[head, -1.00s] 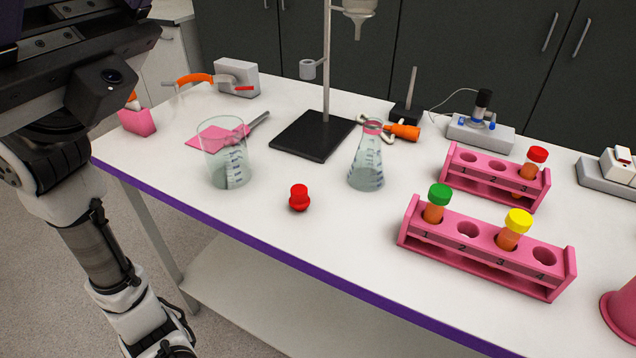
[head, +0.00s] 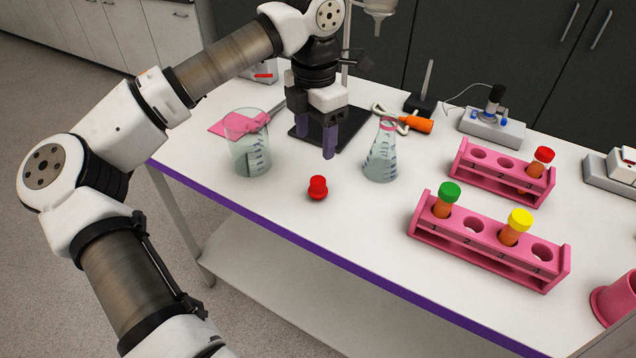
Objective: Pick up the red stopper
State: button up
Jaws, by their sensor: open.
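The red stopper (head: 317,188) stands on the white table near its front edge, between the glass beaker and the conical flask. My gripper (head: 316,142) is open and empty, pointing down with its dark fingers above and behind the stopper. It does not touch the stopper. Nothing hides the stopper in the head view.
The beaker (head: 250,160) stands left of the stopper and the flask (head: 382,158) right of it. The black stand base (head: 352,127) is behind my gripper. A pink rack (head: 480,258) with capped tubes stands to the right. Bare table lies in front of the stopper.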

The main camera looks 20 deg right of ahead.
aim_at(318, 180)
notch_tip(318, 180, down, 6)
jog(key=shift+s+r+p, duration=0.1)
jog(key=shift+p, duration=0.4)
jog(key=f+p, duration=0.1)
jog(key=f, duration=0.1)
jog(key=f+p, duration=0.1)
jog(key=f, duration=0.1)
jog(key=shift+s+d, duration=0.1)
jog(key=shift+s, duration=0.3)
jog(key=shift+f, duration=0.65)
jog(key=c, duration=1.1)
jog(key=shift+o, duration=0.2)
jog(key=shift+r, duration=0.1)
